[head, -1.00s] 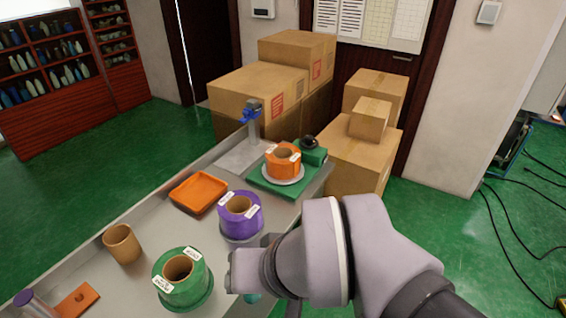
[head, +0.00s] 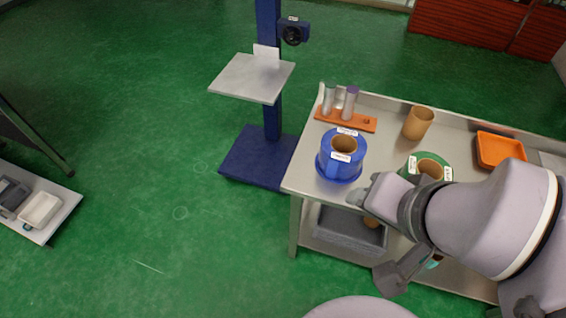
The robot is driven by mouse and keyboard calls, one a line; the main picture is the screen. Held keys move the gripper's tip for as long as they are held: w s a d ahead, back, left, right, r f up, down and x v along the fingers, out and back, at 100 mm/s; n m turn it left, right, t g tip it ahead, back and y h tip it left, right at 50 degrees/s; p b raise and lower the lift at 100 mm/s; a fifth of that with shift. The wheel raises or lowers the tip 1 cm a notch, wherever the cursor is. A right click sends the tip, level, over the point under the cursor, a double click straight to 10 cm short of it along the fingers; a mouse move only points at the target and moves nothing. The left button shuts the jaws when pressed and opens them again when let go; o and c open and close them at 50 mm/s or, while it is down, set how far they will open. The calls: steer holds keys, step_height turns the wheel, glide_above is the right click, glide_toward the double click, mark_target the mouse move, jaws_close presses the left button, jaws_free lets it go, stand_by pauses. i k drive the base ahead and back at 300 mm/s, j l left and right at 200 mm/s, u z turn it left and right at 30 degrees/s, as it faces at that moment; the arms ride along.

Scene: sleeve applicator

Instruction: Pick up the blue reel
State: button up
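The blue reel (head: 342,155) stands upright at the left end of the metal table, with a brown core and white labels on its top. It is free of any grip. My arm (head: 490,215) reaches in from the right, and its grey wrist parts (head: 385,192) show just right of the blue reel in the picture, seemingly above the table's front edge. I cannot make out two fingertips, so I cannot tell whether my gripper is open or shut.
Behind the blue reel is an orange rack (head: 345,120) with tubes. A tan cup (head: 418,123), a partly hidden green reel (head: 428,163) and an orange tray (head: 500,148) stand to the right. A grey bin (head: 345,232) sits on the lower shelf. A blue column stand (head: 270,120) is left.

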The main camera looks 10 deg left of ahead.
mark_target(343, 150)
steer(key=u, duration=0.1)
steer(key=i+j+u, duration=0.3)
steer(key=i+u, duration=0.25)
steer(key=i, duration=0.3)
